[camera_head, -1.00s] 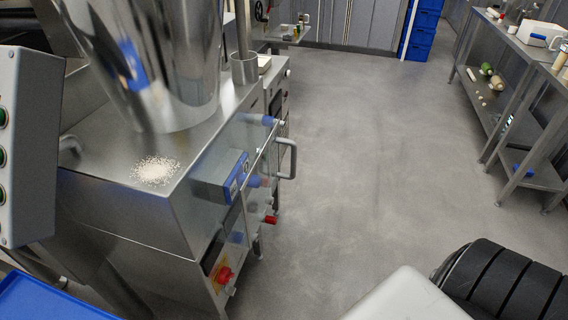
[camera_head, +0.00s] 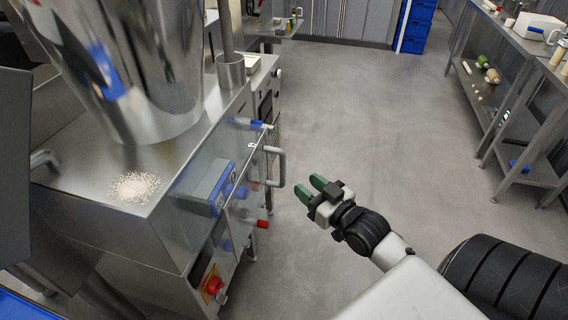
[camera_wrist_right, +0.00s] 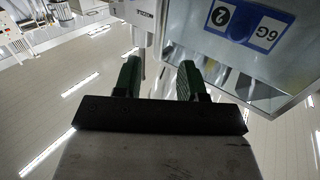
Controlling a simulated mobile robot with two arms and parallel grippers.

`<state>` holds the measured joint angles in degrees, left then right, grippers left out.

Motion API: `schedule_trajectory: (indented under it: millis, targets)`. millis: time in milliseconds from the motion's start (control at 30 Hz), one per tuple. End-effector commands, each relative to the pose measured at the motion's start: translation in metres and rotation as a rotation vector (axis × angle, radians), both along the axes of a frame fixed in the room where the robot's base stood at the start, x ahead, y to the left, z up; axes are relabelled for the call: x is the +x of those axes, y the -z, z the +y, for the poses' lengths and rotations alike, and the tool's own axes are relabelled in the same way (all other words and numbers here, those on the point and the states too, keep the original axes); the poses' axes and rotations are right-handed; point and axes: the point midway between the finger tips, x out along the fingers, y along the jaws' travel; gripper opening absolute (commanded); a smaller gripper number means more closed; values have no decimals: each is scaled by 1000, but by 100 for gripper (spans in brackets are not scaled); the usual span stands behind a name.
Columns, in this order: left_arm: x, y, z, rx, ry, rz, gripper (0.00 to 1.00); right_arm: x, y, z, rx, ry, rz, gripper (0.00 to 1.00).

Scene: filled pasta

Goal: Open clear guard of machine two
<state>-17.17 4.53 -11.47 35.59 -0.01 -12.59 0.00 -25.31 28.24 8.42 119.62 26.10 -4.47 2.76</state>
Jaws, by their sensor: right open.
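Machine two (camera_head: 150,215) is a steel machine on the left of the head view. Its clear guard (camera_head: 245,180) is a transparent panel on the machine's right-hand face, with a grey bar handle (camera_head: 281,167) at its outer edge. In the right wrist view a blue and white label (camera_wrist_right: 247,22) with "2" and "6G" shows on the machine. My right gripper (camera_head: 310,188) has green fingertips, is open and empty, and points at the handle from the right with a small gap. Its fingers (camera_wrist_right: 160,80) show apart in the wrist view. My left gripper is not in view.
A red knob (camera_head: 214,285) and a blue-marked box (camera_head: 217,190) are on the machine. A large steel hopper (camera_head: 140,70) stands on top, beside spilled powder (camera_head: 134,187). The floor (camera_head: 370,120) is clear between the machine and the shelf bench (camera_head: 525,110) at right.

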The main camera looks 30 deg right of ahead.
Motion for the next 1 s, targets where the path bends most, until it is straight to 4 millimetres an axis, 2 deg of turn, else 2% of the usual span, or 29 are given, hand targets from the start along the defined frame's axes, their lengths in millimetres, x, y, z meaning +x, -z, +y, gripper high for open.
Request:
schedule_trajectory:
  millis: [300, 500, 633, 900, 933, 1000]
  targets:
    - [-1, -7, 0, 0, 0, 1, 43, 60, -2, 7, 0, 2, -1, 41]
    - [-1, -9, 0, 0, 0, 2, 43, 86, 0, 10, 0, 1, 2, 41]
    - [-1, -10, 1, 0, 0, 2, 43, 93, 0, 11, -1, 1, 3, 41]
    - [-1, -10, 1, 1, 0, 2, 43, 94, 1, 11, -1, 1, 4, 41]
    - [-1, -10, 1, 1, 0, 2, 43, 94, 1, 11, -1, 1, 4, 39]
    - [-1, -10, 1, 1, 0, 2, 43, 94, 1, 11, -1, 1, 3, 28]
